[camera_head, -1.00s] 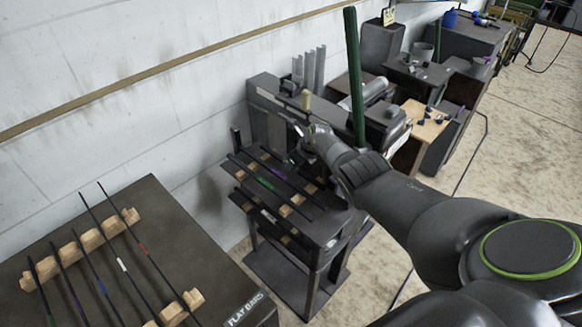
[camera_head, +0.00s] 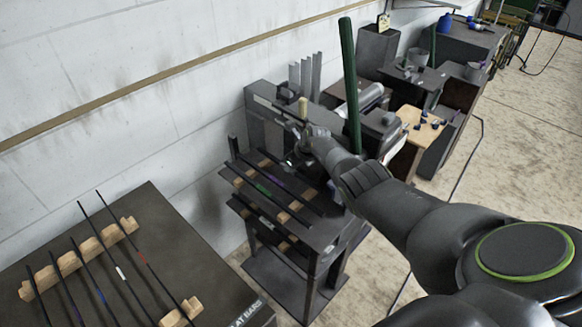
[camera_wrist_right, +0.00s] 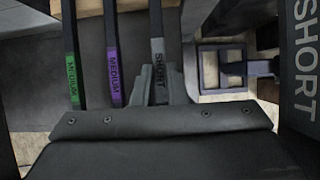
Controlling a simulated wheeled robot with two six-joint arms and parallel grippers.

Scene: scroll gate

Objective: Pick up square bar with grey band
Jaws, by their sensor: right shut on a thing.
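The bar with the grey band marked SHORT (camera_wrist_right: 158,64) is between the fingers of my right gripper (camera_wrist_right: 157,88) in the right wrist view. The gripper is shut on it at the band. To its left lie a bar with a purple MEDIUM band (camera_wrist_right: 114,66) and a bar with a green MEDIUM band (camera_wrist_right: 72,78). In the head view my right gripper (camera_head: 299,157) is at the right side of the upper bar rack, and its fingertips are hard to make out. The grey band is too small to tell there. My left gripper is not in view.
The bar rack (camera_head: 292,216) has wooden rests and a dark stand. A dark table (camera_head: 180,235) at lower left carries several long bars on wooden holders (camera_head: 97,246). A tall green post (camera_head: 349,85) stands close behind my right arm. Benches stand further back.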

